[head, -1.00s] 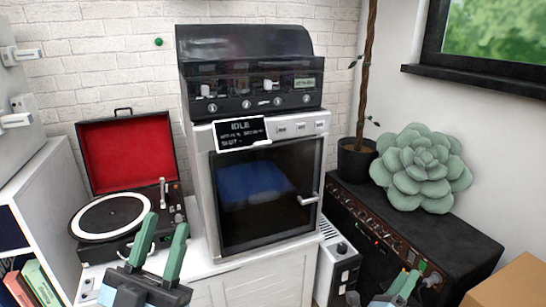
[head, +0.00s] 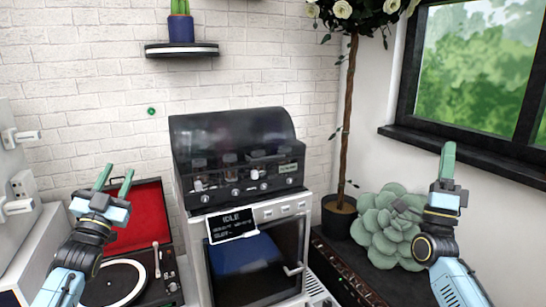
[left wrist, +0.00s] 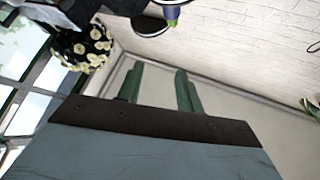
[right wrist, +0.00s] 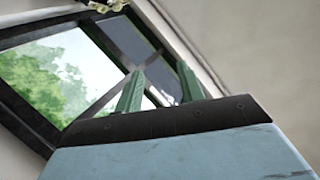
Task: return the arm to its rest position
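My left gripper (head: 115,182) is raised at the left in the head view, in front of the red-lined lid of the record player. Its two green fingers are apart with nothing between them; they also show apart in the left wrist view (left wrist: 160,85). My right gripper (head: 447,165) is raised at the right, in front of the wall below the window. In the head view its fingers overlap, but the right wrist view (right wrist: 160,85) shows them apart and empty. Both grippers point upward.
A machine with a dark hood (head: 235,140) and glass door stands in the middle. The record player (head: 115,280) is at lower left. A green succulent cushion (head: 385,225), a potted tree (head: 338,215) and a window sill (head: 470,155) are at right. A shelf (head: 180,50) hangs above.

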